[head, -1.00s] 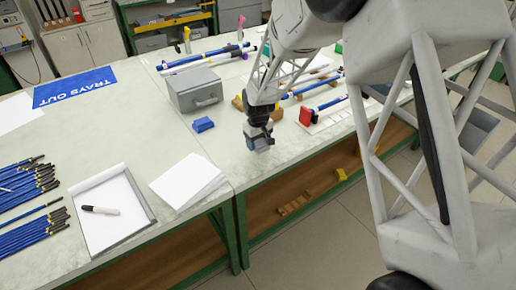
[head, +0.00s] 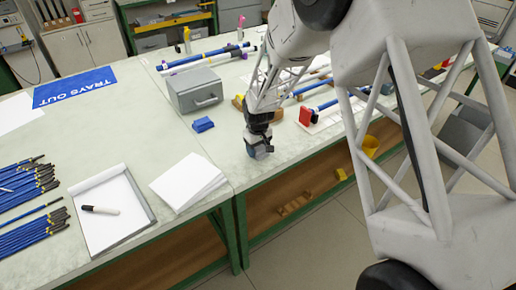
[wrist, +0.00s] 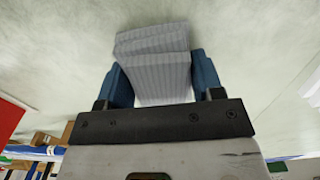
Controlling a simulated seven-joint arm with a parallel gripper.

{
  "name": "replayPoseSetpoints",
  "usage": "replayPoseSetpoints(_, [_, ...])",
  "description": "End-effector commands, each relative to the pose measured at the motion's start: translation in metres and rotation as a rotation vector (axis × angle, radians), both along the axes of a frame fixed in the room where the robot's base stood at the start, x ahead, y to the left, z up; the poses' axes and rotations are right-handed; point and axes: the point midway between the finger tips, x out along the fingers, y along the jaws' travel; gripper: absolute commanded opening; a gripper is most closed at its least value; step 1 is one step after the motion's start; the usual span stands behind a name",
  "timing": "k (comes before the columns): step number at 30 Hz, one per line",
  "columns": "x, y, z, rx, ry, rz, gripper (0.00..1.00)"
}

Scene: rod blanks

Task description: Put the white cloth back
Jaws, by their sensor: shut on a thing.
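My gripper (head: 259,150) hangs over the pale table top (head: 225,150) near its front edge, to the right of the white paper stack. In the wrist view my gripper (wrist: 161,80) has its two blue fingers shut on a folded, ribbed, light grey-white cloth (wrist: 153,62). The cloth sticks out beyond the fingertips with the pale table surface behind it. In the head view the cloth is mostly hidden by the gripper, and I cannot tell whether it touches the table.
A small blue folded block (head: 203,124) and a grey box (head: 194,90) stand left of my gripper. A white paper stack (head: 188,182) and a clipboard (head: 112,212) lie front left. A red block (head: 307,116) and rods on holders are to the right. Bare table surrounds the gripper.

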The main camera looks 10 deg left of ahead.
Motion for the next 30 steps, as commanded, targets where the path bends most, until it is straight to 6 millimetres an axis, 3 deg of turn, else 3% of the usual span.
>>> replayPoseSetpoints(8, [0.0, 0.0, -0.003, -0.001, 0.001, 0.0, 0.31])
replayPoseSetpoints(9, [0.0, 0.0, -0.003, -0.001, 0.001, 0.0, 0.62])
replayPoseSetpoints(14, [0.0, 0.0, -0.003, 0.0, 0.0, 0.0, 0.86])
replayPoseSetpoints(30, [0.0, 0.0, 0.009, 0.0, 0.0, 0.0, 0.86])
